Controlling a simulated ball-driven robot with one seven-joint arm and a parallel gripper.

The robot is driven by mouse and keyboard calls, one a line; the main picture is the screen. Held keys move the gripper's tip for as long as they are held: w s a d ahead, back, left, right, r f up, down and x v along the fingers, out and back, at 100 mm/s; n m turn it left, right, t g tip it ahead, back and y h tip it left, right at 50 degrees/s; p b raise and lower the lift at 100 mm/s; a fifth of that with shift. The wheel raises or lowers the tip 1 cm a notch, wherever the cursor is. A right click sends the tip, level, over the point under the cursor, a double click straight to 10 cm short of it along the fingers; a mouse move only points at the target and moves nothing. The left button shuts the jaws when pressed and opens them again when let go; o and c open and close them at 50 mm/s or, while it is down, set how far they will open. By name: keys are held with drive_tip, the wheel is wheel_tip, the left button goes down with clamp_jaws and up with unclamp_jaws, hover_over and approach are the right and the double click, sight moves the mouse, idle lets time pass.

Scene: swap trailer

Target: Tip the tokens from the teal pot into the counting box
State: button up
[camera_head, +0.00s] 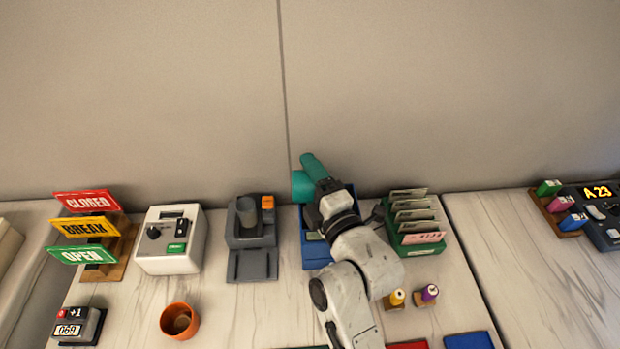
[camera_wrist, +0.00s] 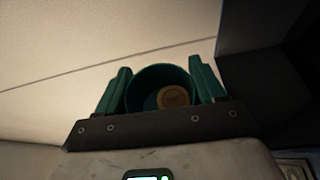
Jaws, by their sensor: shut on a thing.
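My gripper (camera_head: 318,183) is shut on the teal pot (camera_head: 302,187), above the back of the table. In the wrist view the teal pot (camera_wrist: 158,78) sits between the two teal fingers (camera_wrist: 160,85), and a round tan token (camera_wrist: 173,97) shows inside it. The pot looks tilted, but how far is hard to tell. A blue box (camera_head: 314,253) with a small display, likely the counting box, stands below my gripper. My gripper and arm hide much of it, and I cannot see what is in it.
A grey device (camera_head: 252,262) with a grey cup stands left of the blue box, and a green card rack (camera_head: 415,240) stands close on its right. An orange pot (camera_head: 180,321) is at the front left. Two small spools (camera_head: 428,293) stand near my arm. A wall rises behind.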

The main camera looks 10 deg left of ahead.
drive_tip(key=shift+d+r+m+b, duration=0.1)
drive_tip(key=shift+m+b, duration=0.35)
drive_tip(key=shift+m, duration=0.05)
idle(1.0)
drive_tip(key=shift+r+p, duration=1.9)
drive_tip(key=shift+r, duration=1.6)
